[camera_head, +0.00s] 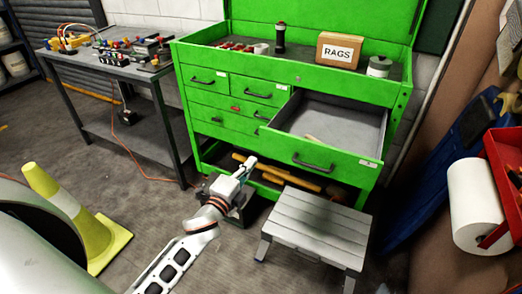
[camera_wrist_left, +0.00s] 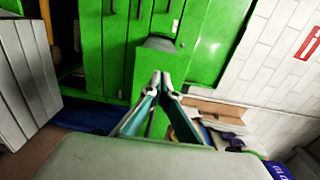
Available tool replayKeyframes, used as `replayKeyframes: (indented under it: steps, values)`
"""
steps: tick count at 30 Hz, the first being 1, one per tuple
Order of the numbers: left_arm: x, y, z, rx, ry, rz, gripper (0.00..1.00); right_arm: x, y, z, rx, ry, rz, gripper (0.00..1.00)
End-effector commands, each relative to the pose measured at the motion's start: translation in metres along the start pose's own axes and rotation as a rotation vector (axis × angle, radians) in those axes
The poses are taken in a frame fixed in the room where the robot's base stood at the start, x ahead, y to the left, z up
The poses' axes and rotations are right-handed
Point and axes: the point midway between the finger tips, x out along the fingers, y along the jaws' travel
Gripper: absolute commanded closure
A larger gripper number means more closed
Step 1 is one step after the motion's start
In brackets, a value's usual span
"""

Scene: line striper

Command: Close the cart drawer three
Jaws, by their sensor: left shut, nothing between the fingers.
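The green tool cart (camera_head: 255,110) stands at the back centre. One drawer, at its lower right, is pulled far out; its front (camera_head: 340,165) has a black handle (camera_head: 312,162) and its grey inside (camera_head: 340,122) shows a small tan item. The other drawers look shut. My left gripper (camera_head: 248,163) is shut and empty, in front of the cart, left of the open drawer's front and apart from its handle in the picture. The gripper (camera_wrist_left: 162,78) also shows in the left wrist view, with green cart surfaces (camera_wrist_left: 115,45) beyond it. My right gripper is not in view.
A grey step stool (camera_head: 315,222) stands before the open drawer. A yellow-green cone (camera_head: 75,210) is at the left. A workbench (camera_head: 110,62) stands left of the cart. A RAGS box (camera_head: 338,50) sits on top. A paper roll (camera_head: 474,205) hangs at the right.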

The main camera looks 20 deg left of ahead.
Motion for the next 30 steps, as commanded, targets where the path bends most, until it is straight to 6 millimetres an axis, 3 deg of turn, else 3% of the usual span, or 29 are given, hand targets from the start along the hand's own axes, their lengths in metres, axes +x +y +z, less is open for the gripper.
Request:
replayKeyframes:
  steps: [6,12,30]
  values:
    - [0.042,-0.001,0.0,0.0,0.0,-0.001,1.0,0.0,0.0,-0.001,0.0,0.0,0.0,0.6]
    - [0.066,0.0,0.0,-0.001,0.0,0.0,1.0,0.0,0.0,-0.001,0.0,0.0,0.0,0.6]
    - [0.077,0.0,0.0,-0.001,0.001,0.0,1.0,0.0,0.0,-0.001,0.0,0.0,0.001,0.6]
